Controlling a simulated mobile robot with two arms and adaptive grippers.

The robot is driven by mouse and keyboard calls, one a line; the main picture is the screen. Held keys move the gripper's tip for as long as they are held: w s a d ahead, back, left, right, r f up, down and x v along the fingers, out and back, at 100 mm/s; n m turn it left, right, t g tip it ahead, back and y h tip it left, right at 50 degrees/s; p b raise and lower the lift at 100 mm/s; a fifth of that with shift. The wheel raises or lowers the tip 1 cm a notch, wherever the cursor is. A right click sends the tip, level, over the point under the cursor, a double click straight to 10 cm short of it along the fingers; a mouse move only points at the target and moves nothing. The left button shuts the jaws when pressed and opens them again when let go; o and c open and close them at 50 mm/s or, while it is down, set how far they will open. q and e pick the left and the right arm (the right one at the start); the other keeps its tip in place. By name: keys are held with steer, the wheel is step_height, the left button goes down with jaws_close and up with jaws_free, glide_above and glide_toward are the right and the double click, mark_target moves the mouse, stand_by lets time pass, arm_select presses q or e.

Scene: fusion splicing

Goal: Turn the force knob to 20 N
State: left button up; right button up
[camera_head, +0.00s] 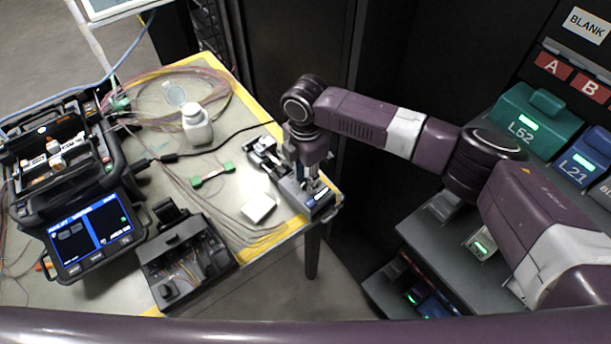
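My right arm comes in from the right, and my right gripper (304,180) points down over a small grey bench device (287,190) at the table's right corner. The device has a small lit blue display (320,196) at its right end and dark clamp-like parts (263,152) at its far left end. The gripper's fingers are small and dark against the device, so I cannot tell whether they are open or shut, or touching it. I cannot make out the force knob; the gripper covers that part of the device. My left gripper is not in view.
A fusion splicer (88,235) with a lit screen stands at the left. Loose fibres cross the middle. Rack modules (535,120) stand at the right.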

steer(key=shift+c, duration=0.7)
jaws_close()
steer(key=shift+r+m+p, duration=0.2)
steer(key=shift+m+p, duration=1)
steer(key=shift+p, duration=0.1)
steer(key=m+p, duration=0.3)
steer(key=shift+m, duration=0.3)
steer(key=m+p, duration=0.2)
steer(key=m, duration=0.2)
steer(key=shift+p, duration=0.4)
steer(key=shift+f+m+p, duration=0.1)
steer(key=shift+m+p, duration=0.5)
steer(key=shift+m, duration=0.6)
steer(key=shift+w, duration=0.1)
